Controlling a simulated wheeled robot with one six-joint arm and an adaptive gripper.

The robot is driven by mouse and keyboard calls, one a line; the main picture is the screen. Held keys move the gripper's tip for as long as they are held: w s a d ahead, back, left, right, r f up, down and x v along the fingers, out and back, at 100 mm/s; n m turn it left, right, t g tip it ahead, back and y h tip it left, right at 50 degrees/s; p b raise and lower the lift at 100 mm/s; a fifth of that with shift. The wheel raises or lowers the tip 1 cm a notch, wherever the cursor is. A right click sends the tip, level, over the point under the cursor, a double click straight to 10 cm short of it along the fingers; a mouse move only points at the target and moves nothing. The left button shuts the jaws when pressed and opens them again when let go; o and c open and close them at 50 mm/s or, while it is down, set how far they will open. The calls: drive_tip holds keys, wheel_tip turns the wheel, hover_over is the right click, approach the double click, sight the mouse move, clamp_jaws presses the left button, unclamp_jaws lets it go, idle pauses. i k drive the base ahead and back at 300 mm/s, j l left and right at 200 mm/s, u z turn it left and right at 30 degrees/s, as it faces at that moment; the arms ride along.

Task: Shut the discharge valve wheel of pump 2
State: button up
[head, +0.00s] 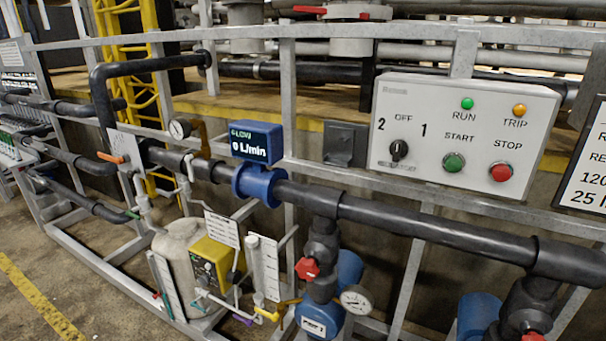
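Two dark vertical pipe branches with red valve handles drop from the long black pipe (430,220). One red valve handle (307,268) sits above a blue pump whose white label (313,326) seems to end in 1. The other red valve handle (533,336) is at the bottom right, cut by the picture edge. A second blue pump body (478,314) stands beside that branch; no label shows on it, so I cannot confirm it is pump 2. I cannot tell how far either valve is turned. My gripper is not in view.
A control panel (380,90) has a 2/OFF/1 selector (398,150), START (454,162) and STOP (502,172) buttons. A blue flow meter (255,142) reads LOW, 0 L/min. A gauge (355,299) sits low by the first pump. Grey frame rails cross the view. Floor is clear at lower left.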

sight(307, 269)
drive_tip(key=j, duration=0.4)
drive_tip(key=i+j+u, duration=0.1)
drive_tip(key=j, duration=0.3)
drive_tip(key=i+j, duration=0.1)
drive_tip(key=j, duration=0.3)
drive_tip(key=i+j+u, duration=0.1)
drive_tip(key=j, duration=0.35)
